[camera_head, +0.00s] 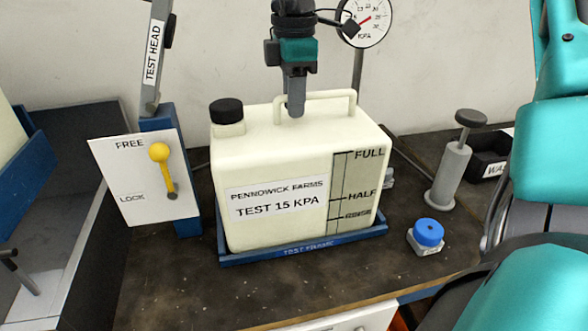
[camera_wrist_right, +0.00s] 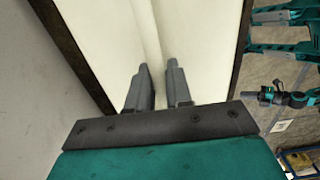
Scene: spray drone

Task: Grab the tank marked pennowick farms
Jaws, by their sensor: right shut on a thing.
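The cream tank (camera_head: 270,167) marked "PENNOWICK FARMS TEST 15 KPA" stands upright on the blue test stand (camera_head: 378,230) on the bench. It has a black cap (camera_head: 227,111) at its left and a looped handle (camera_head: 341,104) on top. My right gripper (camera_head: 295,108) comes down from above onto the left part of the handle and is shut on it. In the right wrist view, its two fingers (camera_wrist_right: 160,88) sit either side of the pale handle, close above the tank. My left gripper is not in the head view.
A panel marked FREE and LOCK has a yellow lever (camera_head: 166,170) toward FREE. A TEST HEAD arm (camera_head: 153,55) rises at left. A pressure gauge (camera_head: 365,20) stands behind the tank. A grey pump (camera_head: 452,165) and a blue knob (camera_head: 428,233) are at right.

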